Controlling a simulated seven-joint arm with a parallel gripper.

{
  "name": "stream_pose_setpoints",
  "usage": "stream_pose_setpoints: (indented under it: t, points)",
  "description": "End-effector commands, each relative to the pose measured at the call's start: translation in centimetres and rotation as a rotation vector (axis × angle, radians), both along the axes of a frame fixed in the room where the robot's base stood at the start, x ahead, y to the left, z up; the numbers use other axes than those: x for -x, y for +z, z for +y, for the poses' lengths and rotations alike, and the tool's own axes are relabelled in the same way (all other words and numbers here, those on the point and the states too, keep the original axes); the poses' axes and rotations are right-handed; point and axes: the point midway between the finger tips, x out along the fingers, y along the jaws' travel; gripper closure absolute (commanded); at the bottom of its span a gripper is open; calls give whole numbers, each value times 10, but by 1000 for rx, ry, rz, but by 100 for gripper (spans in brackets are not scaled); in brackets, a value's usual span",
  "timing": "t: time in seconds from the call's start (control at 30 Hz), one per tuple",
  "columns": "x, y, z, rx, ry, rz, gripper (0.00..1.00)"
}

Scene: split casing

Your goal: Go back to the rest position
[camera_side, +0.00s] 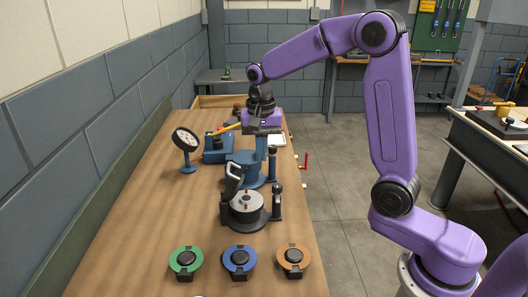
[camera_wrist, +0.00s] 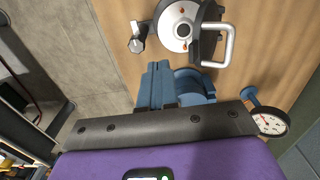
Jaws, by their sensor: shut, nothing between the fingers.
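My gripper (camera_side: 261,132) hangs at the end of the purple arm, above the back part of the wooden table, near and above the blue vise-like stand (camera_side: 246,166). Its fingers are shut with nothing between them. The casing fixture (camera_side: 246,200), a silver round part on a black base with a grey handle, stands in front of the blue stand, apart from my gripper. The fixture (camera_wrist: 182,27) also shows at the top of the wrist view, with the blue stand (camera_wrist: 158,86) below it. My gripper's dark edge and purple body fill the bottom of that view.
A dial gauge (camera_side: 186,141) stands at left on the table. A blue device with a yellow handle (camera_side: 217,146) is behind it. Green (camera_side: 186,260), blue (camera_side: 240,259) and orange (camera_side: 294,257) discs with black knobs lie at the front. The table's left side is mostly clear.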

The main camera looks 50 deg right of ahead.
Motion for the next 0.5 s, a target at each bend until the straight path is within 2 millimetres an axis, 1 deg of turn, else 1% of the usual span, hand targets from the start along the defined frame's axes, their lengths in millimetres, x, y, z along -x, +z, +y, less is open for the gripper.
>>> stream_pose_setpoints:
  t: [0.1,0.27,0.5]
  points:
    - [5,-4,-3,-4,-4,-7,100]
    - [6,-13,-3,-5,-5,-6,100]
    - [6,-40,-3,-5,-4,-4,100]
